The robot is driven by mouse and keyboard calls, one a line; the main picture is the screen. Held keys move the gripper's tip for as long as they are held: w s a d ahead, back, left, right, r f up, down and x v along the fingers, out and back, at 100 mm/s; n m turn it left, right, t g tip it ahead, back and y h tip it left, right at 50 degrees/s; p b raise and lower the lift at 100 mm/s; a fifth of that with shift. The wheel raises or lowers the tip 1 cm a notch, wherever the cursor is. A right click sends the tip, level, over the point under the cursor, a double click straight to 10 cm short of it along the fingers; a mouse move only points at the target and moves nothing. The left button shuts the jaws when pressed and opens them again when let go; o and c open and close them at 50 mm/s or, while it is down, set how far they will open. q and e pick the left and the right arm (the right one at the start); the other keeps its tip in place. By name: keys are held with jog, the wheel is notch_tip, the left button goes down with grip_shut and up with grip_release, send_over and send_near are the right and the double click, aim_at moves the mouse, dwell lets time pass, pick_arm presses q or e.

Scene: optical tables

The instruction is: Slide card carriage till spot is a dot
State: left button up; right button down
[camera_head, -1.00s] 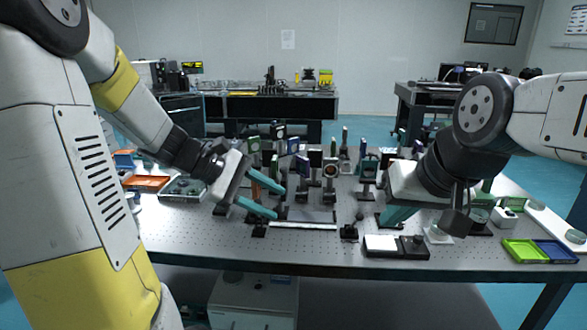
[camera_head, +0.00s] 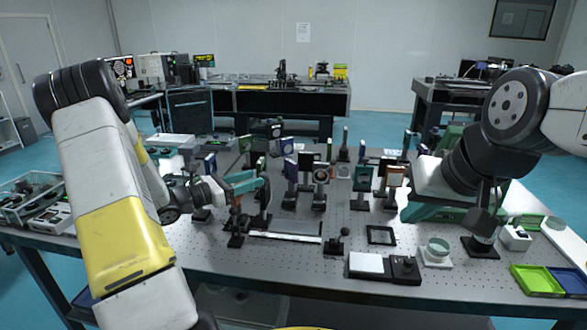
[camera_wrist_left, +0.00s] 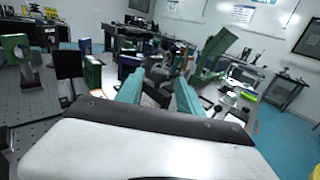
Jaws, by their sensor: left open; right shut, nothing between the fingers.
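A pale rail (camera_head: 285,237) lies along the front middle of the perforated optical table. A small dark post on a black base (camera_head: 236,240) stands at its left end, and a black mount with a round knob (camera_head: 335,246) stands at its right end. I cannot tell which part is the card carriage, and no light spot can be made out. My left gripper (camera_head: 248,181) is open above and behind the rail's left end, near an orange upright piece; contact is unclear. Its teal fingers also show apart in the left wrist view (camera_wrist_left: 160,92). My right gripper (camera_head: 412,212) is shut at the table's right side.
Several upright optics mounts (camera_head: 320,185) crowd the table behind the rail. A white-topped box (camera_head: 366,264) and a black frame (camera_head: 381,235) are at the front. Green and blue trays (camera_head: 537,281) sit at the right front edge. Bare tabletop (camera_head: 290,268) lies before the rail.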

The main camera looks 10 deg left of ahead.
pick_arm(q)
jog(key=x, duration=0.8)
jog(key=shift+a, duration=0.1)
grip_shut()
dwell(1.3)
